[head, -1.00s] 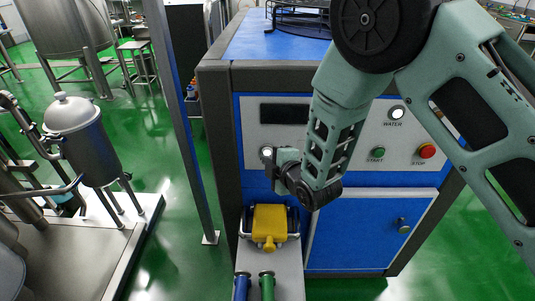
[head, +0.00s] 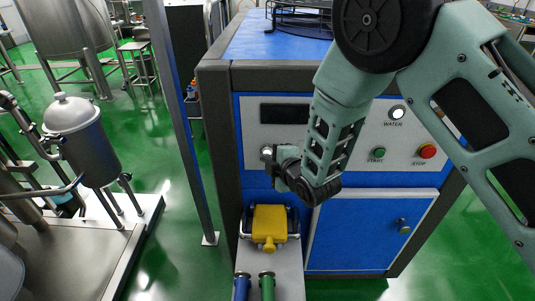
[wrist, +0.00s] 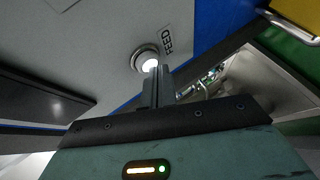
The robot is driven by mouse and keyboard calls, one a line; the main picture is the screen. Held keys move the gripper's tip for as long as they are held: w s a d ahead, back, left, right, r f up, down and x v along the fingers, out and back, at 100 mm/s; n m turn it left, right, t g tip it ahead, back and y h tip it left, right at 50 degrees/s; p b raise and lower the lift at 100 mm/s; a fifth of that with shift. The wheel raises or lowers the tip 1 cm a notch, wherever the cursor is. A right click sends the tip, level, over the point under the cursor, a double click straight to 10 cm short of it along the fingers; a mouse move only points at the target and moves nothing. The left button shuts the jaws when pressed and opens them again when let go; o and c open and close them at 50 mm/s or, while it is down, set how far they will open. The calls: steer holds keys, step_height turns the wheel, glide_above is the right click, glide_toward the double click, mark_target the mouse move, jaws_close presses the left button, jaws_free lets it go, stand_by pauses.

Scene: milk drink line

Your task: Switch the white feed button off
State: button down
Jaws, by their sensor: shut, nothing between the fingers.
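The white feed button (wrist: 147,60) glows white inside a metal ring in the wrist view, beside the word FEED. In the head view it (head: 266,151) shows only in part at the left of the grey panel, beside my gripper. My gripper (wrist: 158,70) is shut and empty. Its fingertips overlap the lower right edge of the button in the wrist view; I cannot tell whether they touch it. In the head view my gripper (head: 277,167) is in front of the panel, just below and right of the button.
The same panel (head: 342,140) carries a dark display (head: 284,114), a lit WATER button (head: 397,113), a green START button (head: 379,153) and a red STOP button (head: 427,151). A yellow part (head: 269,222) sits below my gripper.

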steer(key=shift+w, duration=0.25)
steer(key=shift+s, duration=0.95)
steer(key=s+b, duration=0.1)
steer(key=s, duration=0.5)
steer(key=shift+a, duration=0.1)
stand_by(0.4)
